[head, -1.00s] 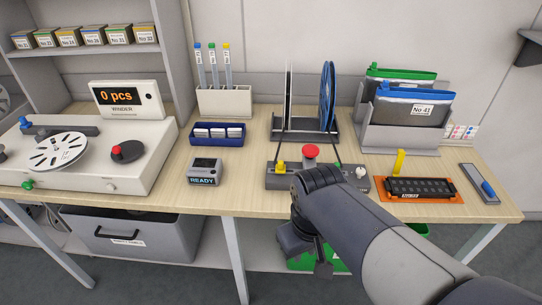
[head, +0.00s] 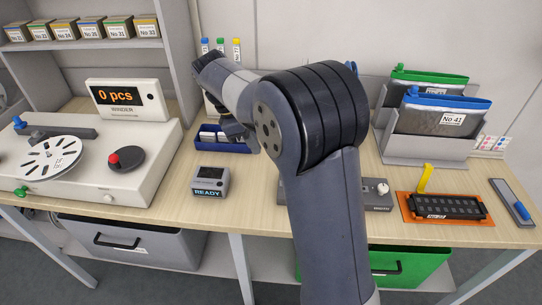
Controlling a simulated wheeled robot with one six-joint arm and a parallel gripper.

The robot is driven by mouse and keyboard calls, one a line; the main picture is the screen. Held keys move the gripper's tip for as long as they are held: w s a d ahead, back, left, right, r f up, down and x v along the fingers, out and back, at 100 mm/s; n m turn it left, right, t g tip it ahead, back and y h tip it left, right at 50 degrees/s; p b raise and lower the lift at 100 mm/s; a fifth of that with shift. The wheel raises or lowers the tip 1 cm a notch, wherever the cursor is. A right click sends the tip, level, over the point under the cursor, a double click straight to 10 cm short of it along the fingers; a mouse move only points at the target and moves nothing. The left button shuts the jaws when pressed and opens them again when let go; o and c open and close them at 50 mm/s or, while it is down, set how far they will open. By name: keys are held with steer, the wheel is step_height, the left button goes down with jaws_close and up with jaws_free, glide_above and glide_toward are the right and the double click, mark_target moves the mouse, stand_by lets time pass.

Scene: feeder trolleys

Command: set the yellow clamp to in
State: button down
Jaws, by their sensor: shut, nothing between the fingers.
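The yellow clamp (head: 425,179) is a small yellow lever at the back left of an orange fixture (head: 408,212), on the right part of the bench. It stands up, leaning slightly. A black slotted strip (head: 450,207) lies on the fixture; I cannot tell whether the clamp touches it. My gripper (head: 238,136) is shut and empty, hanging from my wrist over the blue tray, well left of the clamp. My arm hides the middle of the bench, including most of the grey control box (head: 378,193).
A READY display box (head: 209,182) stands before the blue tray (head: 205,146). The winder (head: 150,170) is at the left. A grey rack (head: 400,150) with pouches stands behind the fixture. A grey plate with a blue slider (head: 522,210) lies at the right.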

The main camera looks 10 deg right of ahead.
steer(key=x, duration=0.9)
steer(key=shift+s+d+f, duration=0.15)
steer(key=shift+d+f, duration=0.1)
steer(key=shift+f, duration=0.1)
steer(key=shift+s+d+r, duration=0.1)
steer(key=shift+s+d, duration=0.1)
steer(key=shift+d, duration=0.4)
steer(key=shift+s+d+r, duration=0.1)
steer(key=shift+s+d, duration=0.05)
steer(key=shift+d, duration=0.45)
steer(key=shift+s+d, duration=0.2)
steer(key=shift+d, duration=0.35)
steer(key=shift+f, duration=0.1)
steer(key=shift+s+d+p, duration=0.25)
steer(key=shift+d+p, duration=0.05)
steer(key=shift+d, duration=0.5)
steer(key=shift+s+d+p, duration=0.25)
steer(key=shift+d, duration=0.6)
steer(key=shift+s+d+p, duration=0.25)
steer(key=shift+d+p, duration=0.05)
steer(key=shift+d, duration=0.5)
